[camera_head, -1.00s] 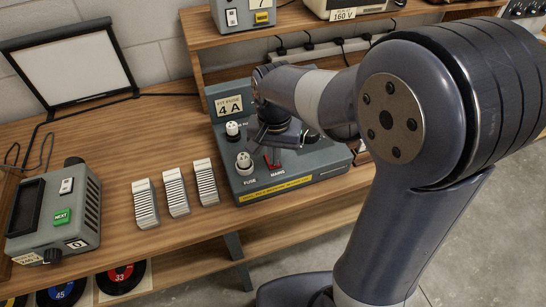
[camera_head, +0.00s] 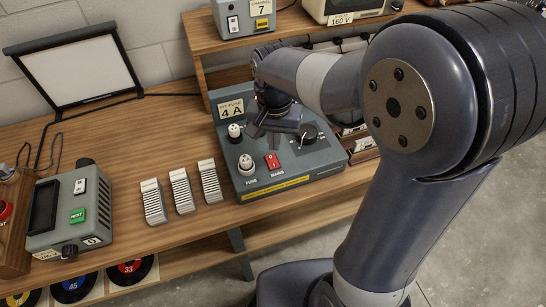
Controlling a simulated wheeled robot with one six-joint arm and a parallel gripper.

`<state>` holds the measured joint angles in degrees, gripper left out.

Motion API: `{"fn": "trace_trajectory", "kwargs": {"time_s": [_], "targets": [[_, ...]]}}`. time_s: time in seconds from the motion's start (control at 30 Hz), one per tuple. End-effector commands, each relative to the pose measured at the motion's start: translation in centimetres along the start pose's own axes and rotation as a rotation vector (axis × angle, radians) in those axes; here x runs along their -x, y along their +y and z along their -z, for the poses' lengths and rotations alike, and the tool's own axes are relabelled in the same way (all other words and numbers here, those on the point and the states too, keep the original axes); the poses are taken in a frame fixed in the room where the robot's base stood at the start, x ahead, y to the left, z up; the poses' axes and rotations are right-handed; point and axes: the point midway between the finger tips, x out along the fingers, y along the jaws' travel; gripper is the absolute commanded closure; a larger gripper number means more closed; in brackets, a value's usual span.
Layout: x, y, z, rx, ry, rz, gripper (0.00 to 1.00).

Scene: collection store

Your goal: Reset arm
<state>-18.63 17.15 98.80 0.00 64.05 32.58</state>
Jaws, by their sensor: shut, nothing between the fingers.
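My gripper (camera_head: 268,135) is above the back part of a grey fuse box on the wooden bench, pointing down. Its fingers are shut with nothing held; their tips are partly lost against the box. The fuse box (camera_head: 325,158) carries a "FIT FUSE 4 A" label (camera_head: 231,108), two white-topped fuse caps, a red mains switch (camera_head: 272,160) and a dark knob (camera_head: 307,133). The front cap marked FUSE (camera_head: 246,164) sits left of the mains switch. My arm hides part of the box's back.
Three stacks of white slides (camera_head: 181,190) stand left of the box. A grey unit with a green NEXT button (camera_head: 77,215) and a white screen (camera_head: 75,70) are further left. A shelf (camera_head: 200,70) with instruments rises behind. Records (camera_head: 130,270) lie below the bench.

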Motion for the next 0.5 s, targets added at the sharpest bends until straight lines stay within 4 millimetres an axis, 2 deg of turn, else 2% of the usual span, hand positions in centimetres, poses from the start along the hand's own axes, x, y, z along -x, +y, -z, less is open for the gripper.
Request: {"fn": "trace_trajectory", "kwargs": {"time_s": [0.27, 0.5], "targets": [[-0.4, 0.0, 0.0, 0.0, 0.0, 0.0, 1.0], [-2.3, 0.0, 0.0, 0.0, -0.001, -0.001, 1.0]]}}
